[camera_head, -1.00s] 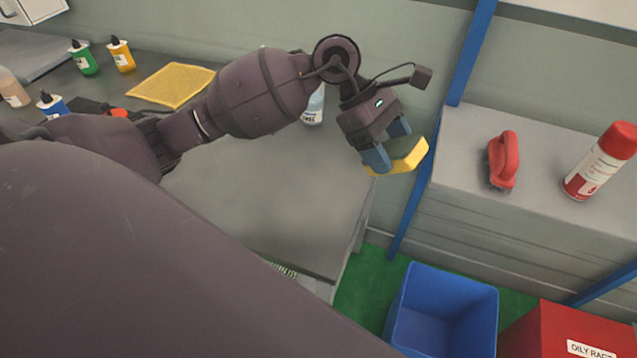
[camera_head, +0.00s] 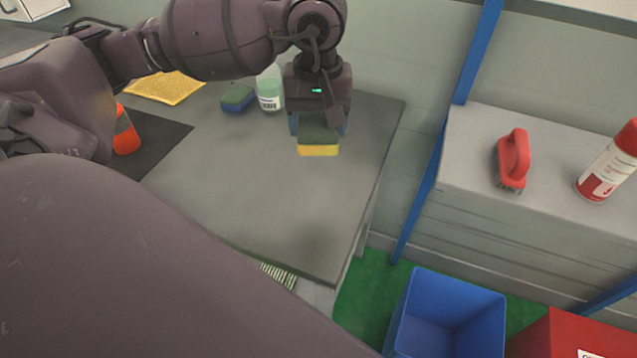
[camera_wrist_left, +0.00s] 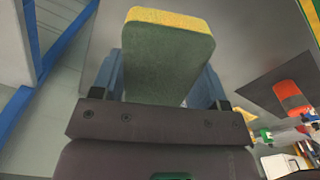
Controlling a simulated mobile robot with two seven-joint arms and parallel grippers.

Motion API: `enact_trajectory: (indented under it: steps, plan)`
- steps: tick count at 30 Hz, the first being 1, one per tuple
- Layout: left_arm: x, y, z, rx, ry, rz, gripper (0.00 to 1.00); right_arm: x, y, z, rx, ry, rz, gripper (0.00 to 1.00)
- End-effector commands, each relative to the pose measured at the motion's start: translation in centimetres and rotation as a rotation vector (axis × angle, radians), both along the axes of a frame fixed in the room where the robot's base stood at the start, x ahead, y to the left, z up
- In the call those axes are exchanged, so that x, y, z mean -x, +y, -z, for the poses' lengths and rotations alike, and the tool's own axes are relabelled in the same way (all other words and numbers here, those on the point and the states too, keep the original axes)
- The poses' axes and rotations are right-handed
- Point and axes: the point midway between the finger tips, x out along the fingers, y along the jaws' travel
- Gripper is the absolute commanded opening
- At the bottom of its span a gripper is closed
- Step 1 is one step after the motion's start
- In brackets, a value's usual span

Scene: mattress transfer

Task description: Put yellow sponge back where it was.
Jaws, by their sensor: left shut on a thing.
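The yellow sponge (camera_head: 318,150) has a dark green scouring side and a yellow side. My left gripper (camera_head: 318,128) is shut on it, with a blue finger on either side. The gripper points down over the right part of the grey tabletop (camera_head: 250,190); I cannot tell whether the sponge touches the top. In the left wrist view the sponge (camera_wrist_left: 168,60) fills the space between the fingers (camera_wrist_left: 160,85), green face toward the camera and a yellow edge at the far end. My right gripper is not in view.
A blue and green sponge (camera_head: 238,98) and a white bottle (camera_head: 269,90) stand at the table's back. A yellow cloth (camera_head: 165,87) and an orange-red object (camera_head: 126,132) on a dark mat lie left. Right, a shelf holds a red brush (camera_head: 513,158) and spray can (camera_head: 610,165). A blue bin (camera_head: 450,310) stands below.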

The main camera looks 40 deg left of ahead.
Motion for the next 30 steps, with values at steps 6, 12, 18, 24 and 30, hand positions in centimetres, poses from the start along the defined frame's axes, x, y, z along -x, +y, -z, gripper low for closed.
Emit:
enact_trajectory:
  steps: [6, 12, 18, 24, 30]
  plan:
    - [0.1, 0.0, 5.1, 0.002, 0.007, -0.002, 0.49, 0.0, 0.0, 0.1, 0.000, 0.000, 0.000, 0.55]
    - [0.1, 0.0, 9.4, 0.002, 0.006, -0.002, 0.49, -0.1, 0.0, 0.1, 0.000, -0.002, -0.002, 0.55]
    - [0.0, 0.0, 12.3, 0.002, 0.003, -0.002, 0.49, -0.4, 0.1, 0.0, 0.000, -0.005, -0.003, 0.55]
    - [0.0, 0.0, 13.3, 0.001, 0.003, -0.002, 0.49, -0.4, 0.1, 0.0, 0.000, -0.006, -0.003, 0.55]
    - [0.1, -0.1, 15.7, 0.003, 0.005, -0.003, 0.49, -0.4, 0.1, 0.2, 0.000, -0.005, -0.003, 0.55]
